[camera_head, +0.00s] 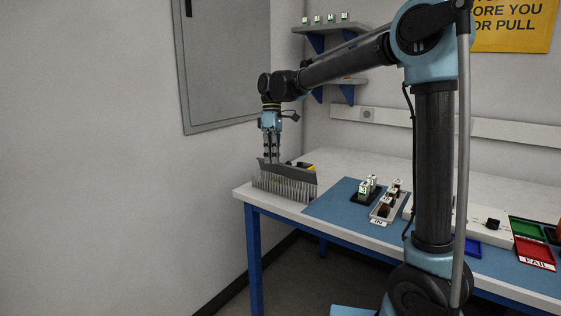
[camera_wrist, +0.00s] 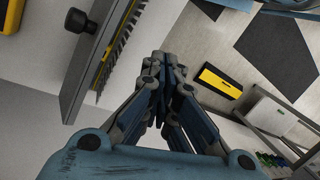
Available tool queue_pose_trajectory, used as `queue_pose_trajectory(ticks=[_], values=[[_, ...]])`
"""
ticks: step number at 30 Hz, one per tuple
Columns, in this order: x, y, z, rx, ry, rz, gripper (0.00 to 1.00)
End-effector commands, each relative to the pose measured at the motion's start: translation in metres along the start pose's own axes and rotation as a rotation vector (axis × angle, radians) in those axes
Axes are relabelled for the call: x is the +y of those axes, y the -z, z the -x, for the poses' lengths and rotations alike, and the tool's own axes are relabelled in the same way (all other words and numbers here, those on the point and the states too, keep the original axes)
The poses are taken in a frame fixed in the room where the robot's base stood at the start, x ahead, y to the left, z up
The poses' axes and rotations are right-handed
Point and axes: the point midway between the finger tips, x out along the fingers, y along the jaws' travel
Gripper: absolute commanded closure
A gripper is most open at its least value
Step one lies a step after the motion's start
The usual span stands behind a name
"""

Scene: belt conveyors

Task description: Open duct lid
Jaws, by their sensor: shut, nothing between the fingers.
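The grey slotted duct (camera_head: 284,188) stands on the left end of the table, with its comb-like teeth facing the front. The dark grey duct lid (camera_head: 290,170) lies along its top. My gripper (camera_head: 271,158) points down at the left part of the lid, and I cannot tell from the head view whether it touches. In the wrist view the lid (camera_wrist: 84,75) and the duct teeth (camera_wrist: 122,33) show at upper left. There my gripper (camera_wrist: 160,62) is shut and empty, with the fingertips to the right of the duct.
The table (camera_head: 346,160) has a blue mat (camera_head: 330,205) with small holders (camera_head: 385,206) right of the duct. A red bin (camera_head: 533,252) lies far right. A wall cabinet (camera_head: 226,60) and shelves (camera_head: 330,30) are behind. A yellow box (camera_wrist: 220,82) shows in the wrist view.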

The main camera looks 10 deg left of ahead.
Motion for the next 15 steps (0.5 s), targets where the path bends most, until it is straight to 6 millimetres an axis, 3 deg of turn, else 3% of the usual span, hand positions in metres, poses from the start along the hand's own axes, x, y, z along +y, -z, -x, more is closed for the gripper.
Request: queue_pose_trajectory(ticks=[5, 15], values=[[-0.019, 0.006, 0.010, -0.157, -0.213, 0.318, 1.00], [-0.046, 0.019, 0.056, -0.488, -0.524, 0.837, 1.00]])
